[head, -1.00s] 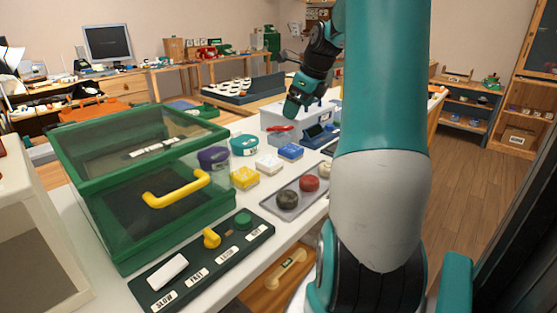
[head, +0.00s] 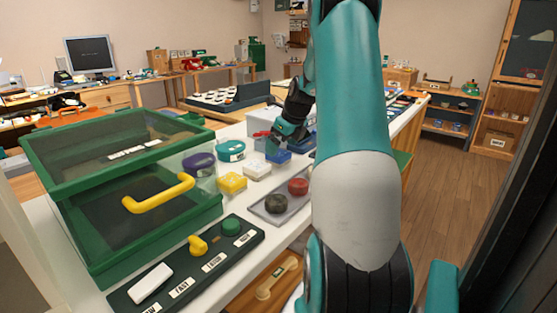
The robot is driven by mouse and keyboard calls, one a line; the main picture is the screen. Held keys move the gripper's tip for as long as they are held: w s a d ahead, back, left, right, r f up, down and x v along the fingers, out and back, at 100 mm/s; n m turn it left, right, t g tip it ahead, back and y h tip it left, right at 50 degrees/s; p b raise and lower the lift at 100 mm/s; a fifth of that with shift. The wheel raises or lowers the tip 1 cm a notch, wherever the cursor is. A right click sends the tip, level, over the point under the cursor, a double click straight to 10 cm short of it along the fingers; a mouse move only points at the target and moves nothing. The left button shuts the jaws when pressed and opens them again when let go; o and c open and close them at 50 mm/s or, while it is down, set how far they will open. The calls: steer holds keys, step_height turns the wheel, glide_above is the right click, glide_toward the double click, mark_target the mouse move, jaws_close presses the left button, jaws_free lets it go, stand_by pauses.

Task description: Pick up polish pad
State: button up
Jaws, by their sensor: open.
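I cannot tell by a label which piece is the polish pad. A grey tray (head: 270,217) on the white bench holds a dark round pad (head: 276,204) and a red round pad (head: 298,187). My arm covers the tray's right end. My gripper (head: 280,141) is open, behind the tray, low over the far part of the bench near a blue block (head: 279,156). Its fingertips are small and partly hidden, and I see nothing held between them.
A green clear-sided box (head: 120,200) with a yellow handle stands at left. A dark control panel (head: 190,265) lies in front of it. A yellow block (head: 232,183), a white block (head: 257,171), a purple-lidded jar (head: 199,164) and a teal tub (head: 231,151) stand close together.

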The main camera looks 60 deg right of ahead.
mark_target(279, 153)
steer(key=x, duration=0.4)
steer(key=shift+d+f+b, duration=0.15)
steer(key=shift+f+b, duration=0.2)
steer(key=c, duration=1)
steer(key=shift+r, duration=0.15)
step_height(279, 153, up, 20)
steer(key=p, duration=0.4)
